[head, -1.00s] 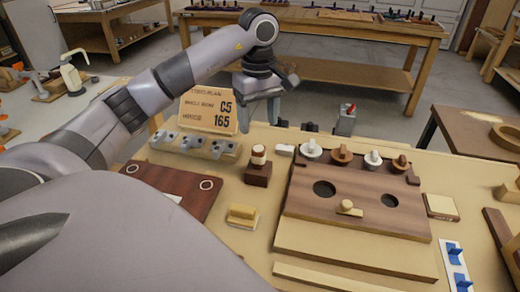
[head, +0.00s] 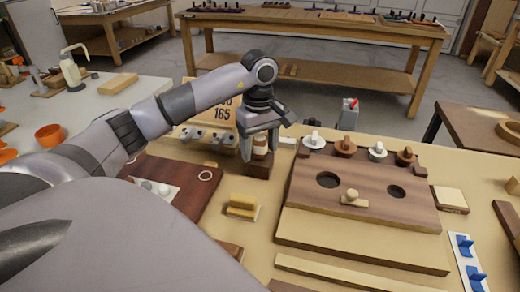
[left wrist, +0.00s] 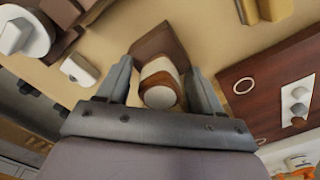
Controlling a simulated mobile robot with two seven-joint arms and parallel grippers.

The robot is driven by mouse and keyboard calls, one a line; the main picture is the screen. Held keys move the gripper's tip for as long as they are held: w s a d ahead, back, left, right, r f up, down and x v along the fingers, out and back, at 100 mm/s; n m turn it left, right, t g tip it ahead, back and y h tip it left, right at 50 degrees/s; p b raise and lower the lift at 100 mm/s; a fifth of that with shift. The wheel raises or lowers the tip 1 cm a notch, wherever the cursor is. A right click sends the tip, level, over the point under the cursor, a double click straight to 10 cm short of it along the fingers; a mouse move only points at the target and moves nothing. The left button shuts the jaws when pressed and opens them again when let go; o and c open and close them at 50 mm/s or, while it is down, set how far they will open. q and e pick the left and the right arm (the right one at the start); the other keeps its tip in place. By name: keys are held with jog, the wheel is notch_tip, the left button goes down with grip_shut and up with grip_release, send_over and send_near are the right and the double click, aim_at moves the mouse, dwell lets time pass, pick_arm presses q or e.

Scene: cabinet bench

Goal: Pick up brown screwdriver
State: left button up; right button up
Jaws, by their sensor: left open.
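The brown and white screwdriver handle (head: 260,142) stands upright in a dark brown block (head: 257,168) on the bench. It also shows in the left wrist view (left wrist: 159,84), seen from above with its pale round end facing the camera. My left gripper (head: 260,150) is open, pointing down over the block, with one finger on each side of the handle. In the left wrist view its fingers (left wrist: 160,68) flank the handle, with a visible gap on both sides. The screwdriver's shaft is hidden in the block. My right gripper is not in view.
A wooden board (head: 360,182) with round holes and several knobs lies to the right. A dark red-brown panel (head: 190,195) lies to the left.

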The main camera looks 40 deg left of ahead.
pick_arm(q)
jog(key=c, duration=1)
jog(key=shift+o, duration=0.2)
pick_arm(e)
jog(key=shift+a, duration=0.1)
pick_arm(q)
jog(key=shift+r, duration=0.4)
notch_tip(320, 180, up, 8)
jog(key=shift+r+p, duration=0.15)
jog(key=shift+p, duration=0.4)
notch_tip(320, 180, up, 11)
jog(key=p, duration=0.5)
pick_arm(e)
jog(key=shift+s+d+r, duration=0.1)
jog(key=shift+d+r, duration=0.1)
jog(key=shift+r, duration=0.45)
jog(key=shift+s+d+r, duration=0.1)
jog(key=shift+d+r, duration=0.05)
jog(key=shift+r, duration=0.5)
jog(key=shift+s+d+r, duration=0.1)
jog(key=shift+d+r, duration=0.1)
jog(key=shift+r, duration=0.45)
